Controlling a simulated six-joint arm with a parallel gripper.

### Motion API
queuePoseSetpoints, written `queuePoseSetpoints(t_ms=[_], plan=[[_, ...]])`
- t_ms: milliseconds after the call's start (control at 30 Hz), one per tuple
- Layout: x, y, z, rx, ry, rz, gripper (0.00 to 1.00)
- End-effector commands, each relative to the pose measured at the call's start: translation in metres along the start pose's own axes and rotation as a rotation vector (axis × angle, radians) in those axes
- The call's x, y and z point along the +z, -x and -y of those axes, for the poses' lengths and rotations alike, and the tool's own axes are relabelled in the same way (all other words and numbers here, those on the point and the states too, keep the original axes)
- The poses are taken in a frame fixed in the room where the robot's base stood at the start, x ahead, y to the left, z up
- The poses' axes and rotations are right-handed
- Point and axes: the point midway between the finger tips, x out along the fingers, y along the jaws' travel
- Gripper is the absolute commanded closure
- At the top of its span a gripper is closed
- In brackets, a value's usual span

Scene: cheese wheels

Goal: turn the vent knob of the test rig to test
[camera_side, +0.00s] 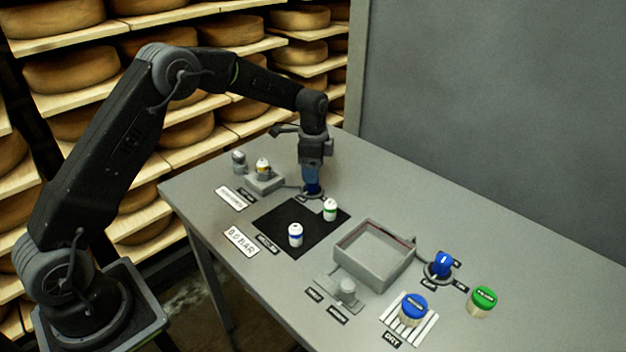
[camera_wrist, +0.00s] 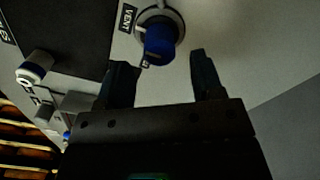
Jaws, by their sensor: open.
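The vent knob (camera_wrist: 160,42) is blue and sits on a round grey base, with a label reading VENT beside it in the wrist view. In the side view the vent knob (camera_side: 313,189) shows right below my gripper (camera_side: 313,181). In the wrist view my gripper (camera_wrist: 163,72) is open, its two dark fingers apart with nothing between them; the knob appears just beyond the fingertips, roughly centred on the gap. I cannot read a test mark or the knob's setting.
A black mat (camera_side: 272,226) holds a green-banded cylinder (camera_side: 330,210) and a blue-banded cylinder (camera_side: 295,235). Nearer are an empty grey tray (camera_side: 372,277), another blue knob (camera_side: 442,263), a blue-capped jar (camera_side: 413,308) and a green-capped jar (camera_side: 482,301). The table behind the tray is clear.

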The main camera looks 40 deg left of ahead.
Motion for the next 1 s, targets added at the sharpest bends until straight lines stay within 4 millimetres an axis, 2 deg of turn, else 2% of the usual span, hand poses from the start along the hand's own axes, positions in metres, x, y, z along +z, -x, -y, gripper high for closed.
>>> queuePoseSetpoints(t_ms=[100, 300, 633, 1000], plan=[[0.000, -0.020, 0.000, 0.002, 0.000, 0.001, 0.39], [0.000, -0.036, 0.000, -0.001, 0.001, 0.000, 0.39], [0.000, -0.039, 0.000, -0.001, 0.001, 0.000, 0.39], [0.000, -0.038, 0.000, -0.002, 0.001, 0.000, 0.74]])
